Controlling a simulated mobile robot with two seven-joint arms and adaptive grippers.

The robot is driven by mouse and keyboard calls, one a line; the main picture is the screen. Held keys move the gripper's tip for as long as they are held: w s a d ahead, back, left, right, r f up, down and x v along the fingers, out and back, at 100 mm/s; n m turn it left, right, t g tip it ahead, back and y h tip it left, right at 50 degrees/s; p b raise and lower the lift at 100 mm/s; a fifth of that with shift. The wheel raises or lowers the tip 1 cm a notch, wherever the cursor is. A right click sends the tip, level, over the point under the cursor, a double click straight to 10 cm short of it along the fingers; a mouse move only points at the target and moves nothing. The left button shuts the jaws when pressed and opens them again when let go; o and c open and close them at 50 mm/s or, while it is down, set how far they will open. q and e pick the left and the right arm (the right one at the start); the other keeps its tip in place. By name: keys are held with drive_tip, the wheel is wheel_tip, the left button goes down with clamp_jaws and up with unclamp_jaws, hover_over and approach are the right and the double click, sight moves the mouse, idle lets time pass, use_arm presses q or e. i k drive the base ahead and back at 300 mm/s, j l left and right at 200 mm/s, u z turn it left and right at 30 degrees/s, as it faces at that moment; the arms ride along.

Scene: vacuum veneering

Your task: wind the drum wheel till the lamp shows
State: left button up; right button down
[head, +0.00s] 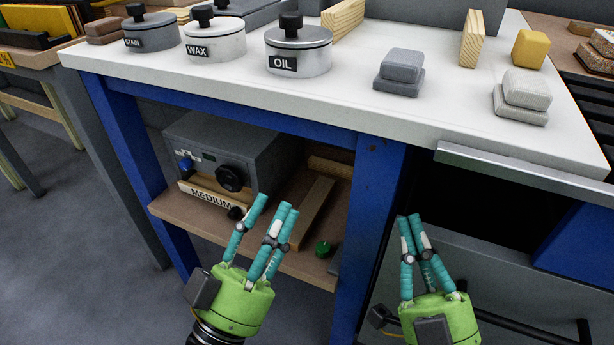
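A grey box-shaped machine (262,150) stands on the wooden shelf under the bench, with a round black wheel or knob (230,178) on its front. I cannot tell whether this is the drum wheel. A small blue part shows on its left front; no lit lamp can be made out. My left gripper (274,205) is in front of the shelf, its teal fingers spread and empty, right of and below the black wheel, apart from it in the picture. My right gripper (410,218) is before the dark opening right of the blue leg, its fingertips close together, nothing visible between them.
A "MEDIUM" board (209,195) lies before the machine; a small green-topped item (322,248) sits further right. The white benchtop (430,120) above holds STAIN, WAX and OIL pots and several blocks. A blue leg (368,230) stands between my grippers.

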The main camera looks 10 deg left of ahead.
sight(228, 178)
drive_tip(key=j+z, duration=0.2)
drive_tip(key=z, duration=0.25)
drive_tip(key=j+z, duration=0.25)
drive_tip(key=z, duration=0.2)
drive_tip(key=j+z, duration=0.2)
drive_tip(key=z, duration=0.25)
drive_tip(key=k+j+z, duration=0.15)
drive_tip(key=z, duration=0.3)
drive_tip(key=k+j+z, duration=0.1)
drive_tip(key=j, duration=0.3)
drive_tip(key=k+j+z, duration=0.1)
drive_tip(key=j, duration=0.3)
drive_tip(key=k+j+z, duration=0.1)
drive_tip(key=j, duration=0.3)
drive_tip(key=k+j+z, duration=0.1)
drive_tip(key=j, duration=0.25)
drive_tip(key=k+j, duration=0.05)
drive_tip(key=k, duration=0.05)
